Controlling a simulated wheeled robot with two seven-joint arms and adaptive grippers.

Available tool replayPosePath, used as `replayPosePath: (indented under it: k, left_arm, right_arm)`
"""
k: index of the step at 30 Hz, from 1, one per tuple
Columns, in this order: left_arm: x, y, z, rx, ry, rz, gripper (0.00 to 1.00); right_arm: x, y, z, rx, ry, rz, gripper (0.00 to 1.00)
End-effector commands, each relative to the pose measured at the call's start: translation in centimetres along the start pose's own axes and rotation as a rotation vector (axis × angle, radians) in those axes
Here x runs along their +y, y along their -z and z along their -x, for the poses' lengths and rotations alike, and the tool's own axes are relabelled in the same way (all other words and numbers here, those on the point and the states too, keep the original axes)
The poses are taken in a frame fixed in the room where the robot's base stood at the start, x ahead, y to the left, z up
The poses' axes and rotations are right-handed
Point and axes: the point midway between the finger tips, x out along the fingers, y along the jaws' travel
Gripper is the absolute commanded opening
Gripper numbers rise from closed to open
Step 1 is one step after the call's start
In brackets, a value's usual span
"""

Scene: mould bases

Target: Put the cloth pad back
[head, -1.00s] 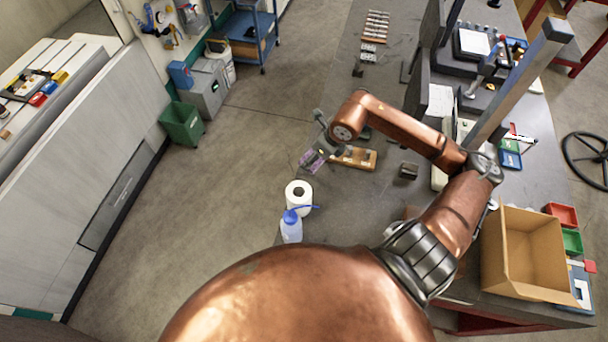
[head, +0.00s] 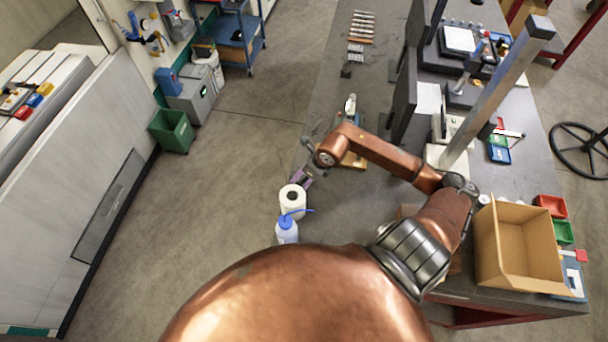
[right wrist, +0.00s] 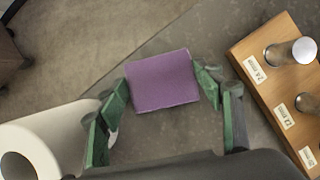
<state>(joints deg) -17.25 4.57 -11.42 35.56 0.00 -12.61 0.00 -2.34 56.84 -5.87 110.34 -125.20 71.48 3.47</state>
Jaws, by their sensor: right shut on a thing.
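The cloth pad is a flat purple square (right wrist: 162,81), seen in the right wrist view between the green fingertips of my right gripper (right wrist: 164,92). The gripper is shut on it, one finger at each side edge. In the head view my right gripper (head: 304,168) is at the left edge of the grey bench, just behind the paper roll, and the pad (head: 299,181) shows only as a small purple patch. I cannot tell its height above the bench. My left gripper is not in view.
A white paper roll (head: 292,202) and a blue-capped squeeze bottle (head: 286,232) stand close on the near side. A wooden block (right wrist: 266,82) with metal pins and labels is right of the pad. An open cardboard box (head: 500,250) stands at the right.

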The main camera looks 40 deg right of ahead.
Motion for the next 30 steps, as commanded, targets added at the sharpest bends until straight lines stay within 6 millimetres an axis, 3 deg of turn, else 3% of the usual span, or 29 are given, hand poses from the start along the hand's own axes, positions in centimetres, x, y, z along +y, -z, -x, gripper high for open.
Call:
replayPosePath:
  k: [7, 8, 15, 25, 30]
  left_arm:
    - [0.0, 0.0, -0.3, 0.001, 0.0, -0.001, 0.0]
    - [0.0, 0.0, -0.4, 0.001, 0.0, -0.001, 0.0]
    - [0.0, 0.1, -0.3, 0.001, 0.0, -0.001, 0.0]
    - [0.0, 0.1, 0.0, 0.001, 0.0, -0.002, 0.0]
    - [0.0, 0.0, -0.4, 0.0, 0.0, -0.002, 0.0]
  right_arm:
    - [0.0, 0.1, -0.2, 0.0, 0.001, 0.001, 0.38]
    - [0.0, 0.1, -0.2, 0.0, 0.001, 0.001, 0.61]
    - [0.0, 0.0, -0.1, 0.0, 0.001, 0.001, 0.78]
    - [0.0, -0.1, 0.1, 0.0, 0.001, 0.0, 0.78]
    - [-0.1, 0.0, 2.0, 0.0, 0.004, 0.004, 0.78]
